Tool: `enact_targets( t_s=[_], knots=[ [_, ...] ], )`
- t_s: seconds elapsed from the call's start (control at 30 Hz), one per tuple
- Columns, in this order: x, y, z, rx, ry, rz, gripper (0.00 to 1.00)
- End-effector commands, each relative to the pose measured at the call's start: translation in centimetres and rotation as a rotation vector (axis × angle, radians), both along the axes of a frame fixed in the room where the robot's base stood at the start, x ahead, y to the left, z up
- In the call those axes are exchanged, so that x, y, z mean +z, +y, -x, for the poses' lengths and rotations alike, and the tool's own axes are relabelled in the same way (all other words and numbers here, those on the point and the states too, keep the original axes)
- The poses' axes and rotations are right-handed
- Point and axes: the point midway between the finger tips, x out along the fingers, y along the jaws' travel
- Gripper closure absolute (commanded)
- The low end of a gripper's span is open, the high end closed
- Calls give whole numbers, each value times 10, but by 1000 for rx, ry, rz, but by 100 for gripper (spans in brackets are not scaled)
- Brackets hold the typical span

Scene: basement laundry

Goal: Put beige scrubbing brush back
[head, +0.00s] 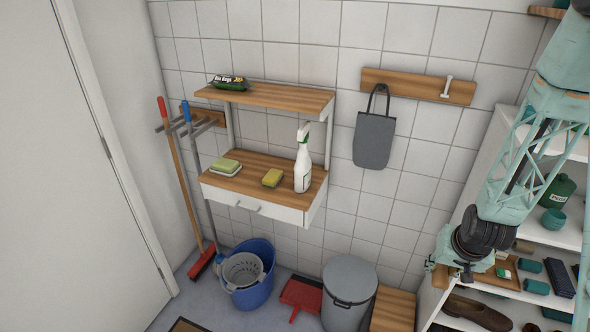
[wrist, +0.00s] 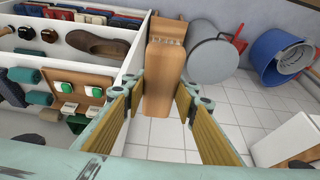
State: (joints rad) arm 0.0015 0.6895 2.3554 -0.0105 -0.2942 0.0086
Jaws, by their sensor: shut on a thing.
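The beige scrubbing brush (wrist: 165,80) appears as a long tan body between the two fingers of my gripper (wrist: 160,100) in the wrist view. The gripper is shut on it. Its far end overlaps a wooden surface behind, so its outline there is hard to read. In the head view my gripper (head: 450,270) is at the right, in front of the white shelves, and the arm partly hides it. A small tan patch shows beside it there, but I cannot tell whether it is the brush.
White shelves (head: 535,295) at the right hold a wooden tray (wrist: 93,101), shoes and teal items. A grey bin (head: 349,285), wooden box (head: 394,308) and blue bucket (head: 252,290) stand on the floor. A wall shelf (head: 262,168) holds sponges and a spray bottle (head: 303,165).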

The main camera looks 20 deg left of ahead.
Motion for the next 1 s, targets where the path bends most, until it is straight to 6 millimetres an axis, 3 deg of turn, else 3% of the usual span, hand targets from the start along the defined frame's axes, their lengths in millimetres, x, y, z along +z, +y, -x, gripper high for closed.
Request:
enact_targets(
  t_s=[0.2, 0.5, 1.0],
  knots=[
    [29, 0, 0, 0, 0, 0, 85],
    [55, 0, 0, 0, 0, 0, 85],
    [61, 0, 0, 0, 0, 0, 85]
  ],
)
